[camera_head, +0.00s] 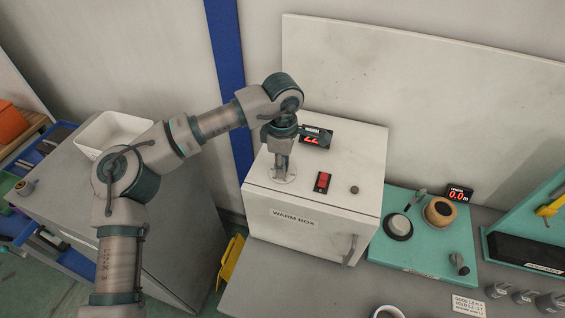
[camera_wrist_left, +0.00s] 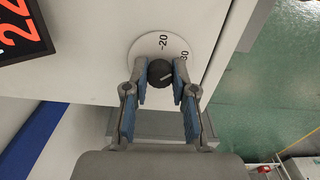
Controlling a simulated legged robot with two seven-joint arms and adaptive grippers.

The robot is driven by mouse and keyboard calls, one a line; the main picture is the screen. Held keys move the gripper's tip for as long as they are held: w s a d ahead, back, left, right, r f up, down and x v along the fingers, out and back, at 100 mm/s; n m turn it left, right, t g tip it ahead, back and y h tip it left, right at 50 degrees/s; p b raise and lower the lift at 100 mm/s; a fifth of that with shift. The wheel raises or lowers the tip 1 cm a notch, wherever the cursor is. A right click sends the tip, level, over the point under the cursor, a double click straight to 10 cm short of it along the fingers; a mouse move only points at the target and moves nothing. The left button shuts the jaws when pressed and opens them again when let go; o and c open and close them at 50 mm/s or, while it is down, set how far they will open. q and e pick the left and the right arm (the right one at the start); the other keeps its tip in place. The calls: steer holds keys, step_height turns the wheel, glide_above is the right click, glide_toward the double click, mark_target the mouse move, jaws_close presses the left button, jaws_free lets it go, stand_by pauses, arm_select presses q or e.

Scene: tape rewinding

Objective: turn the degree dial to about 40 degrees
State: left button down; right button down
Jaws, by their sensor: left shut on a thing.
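The degree dial has a dark round knob (camera_wrist_left: 159,73) with a light pointer line, in the middle of a white scale plate (camera_wrist_left: 147,46). The marks 20 and 30 show on the plate; the rest is hidden by my fingers. My left gripper (camera_wrist_left: 159,78) is shut on the knob, one finger on each side. In the head view my left gripper (camera_head: 282,168) points down onto the plate on top of the white warm box (camera_head: 300,198). A black display (camera_head: 315,137) behind it shows red digits, which read 22 in the wrist view (camera_wrist_left: 20,30). My right gripper is out of view.
A red switch (camera_head: 323,181) and a small dark button (camera_head: 354,190) sit right of the dial on the box top. A teal board (camera_head: 420,250) with round parts and a 0.0 display (camera_head: 458,195) is right of the box. A white tray (camera_head: 112,130) is at left.

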arm_select(q)
steer(key=shift+f, duration=0.2)
stand_by(0.3)
steer(key=c, duration=0.9)
jaws_free()
steer(key=shift+w, duration=0.15)
steer(key=shift+c, duration=0.2)
step_height(320, 180, up, 12)
steer(key=shift+d, duration=0.15)
steer(key=shift+w, duration=0.1)
